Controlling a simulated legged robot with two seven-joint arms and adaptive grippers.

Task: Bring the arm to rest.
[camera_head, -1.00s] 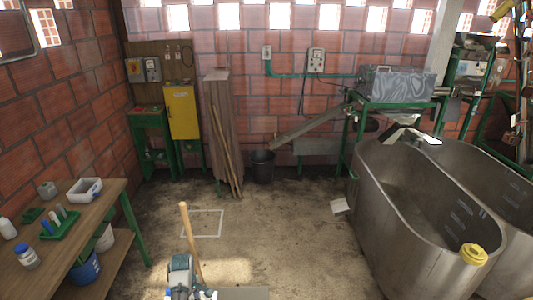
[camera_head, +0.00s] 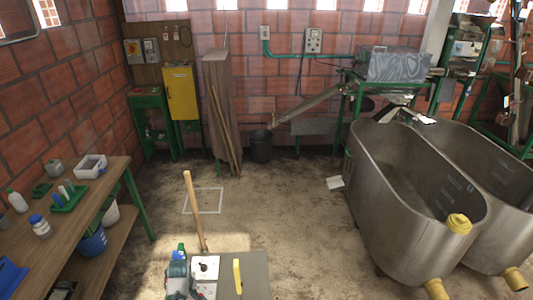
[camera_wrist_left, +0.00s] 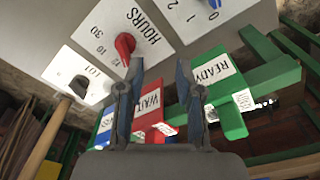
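My left gripper (camera_wrist_left: 157,88) shows in the left wrist view with its two dark fingers apart and a clear gap between them. Behind the fingers is a light grey panel (camera_wrist_left: 65,20) with a red knob (camera_wrist_left: 124,47) on an HOURS label, a black knob (camera_wrist_left: 79,86) and a blue knob. Tags hang or stand near the fingers: a green READY tag (camera_wrist_left: 214,82), a red WAIT tag (camera_wrist_left: 151,118) and a blue one. I cannot tell whether the fingers touch any tag. My right gripper is not in view.
A wooden handle (camera_head: 194,212) stands at the bottom centre, close to a grey panel (camera_head: 257,275) with a yellow bar (camera_head: 237,276). A wooden bench (camera_head: 30,237) is at the left, a steel tank (camera_head: 385,215) at the right. The floor (camera_head: 285,205) between is mostly clear.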

